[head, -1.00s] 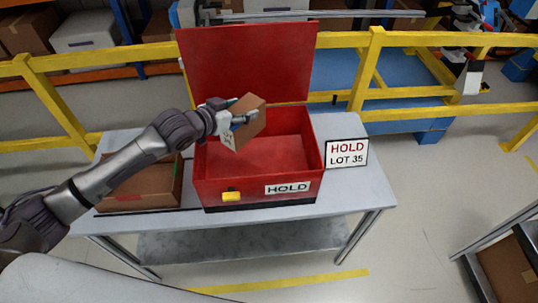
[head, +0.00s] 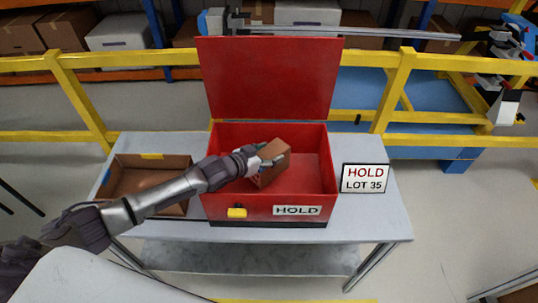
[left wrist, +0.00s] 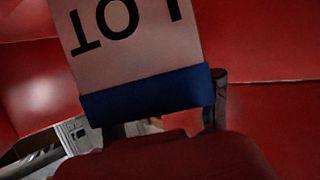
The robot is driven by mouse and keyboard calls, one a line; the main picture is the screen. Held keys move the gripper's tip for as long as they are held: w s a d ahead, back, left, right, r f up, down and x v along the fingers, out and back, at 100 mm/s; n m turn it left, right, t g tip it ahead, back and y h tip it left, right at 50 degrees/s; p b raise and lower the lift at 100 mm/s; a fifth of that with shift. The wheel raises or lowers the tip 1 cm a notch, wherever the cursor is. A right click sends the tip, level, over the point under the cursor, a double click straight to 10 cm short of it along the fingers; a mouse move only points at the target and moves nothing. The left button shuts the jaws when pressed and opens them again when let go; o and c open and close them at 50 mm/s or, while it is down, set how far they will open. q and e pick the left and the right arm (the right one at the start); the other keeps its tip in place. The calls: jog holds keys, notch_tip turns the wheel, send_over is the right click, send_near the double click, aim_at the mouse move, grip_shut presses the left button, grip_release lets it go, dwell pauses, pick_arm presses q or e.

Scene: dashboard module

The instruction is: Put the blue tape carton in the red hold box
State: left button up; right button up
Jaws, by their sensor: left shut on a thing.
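The brown carton (head: 272,166) is in my left gripper (head: 262,162), which is shut on it. In the left wrist view the carton shows a white label with "LOT" (left wrist: 125,35) and a blue tape band (left wrist: 147,95). The red hold box (head: 222,205) stands on the table with its lid (head: 268,80) open upright at the back. The carton is over the box opening, tilted, and seems to be partly within the walls. Whether it touches the box floor I cannot tell. My right gripper is not in view.
An open cardboard box (head: 116,200) stands left of the red box on the grey table (head: 365,225). A "HOLD LOT 35" sign (head: 364,178) stands at the right. A yellow rail (head: 400,95) runs behind the table. The box interior right of the carton is clear.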

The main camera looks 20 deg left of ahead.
pick_arm(q)
jog(key=shift+f, duration=0.6)
jog(key=shift+w, duration=0.1)
jog(key=shift+f, duration=0.2)
jog(key=o, duration=1.5)
jog(key=shift+o, duration=0.2)
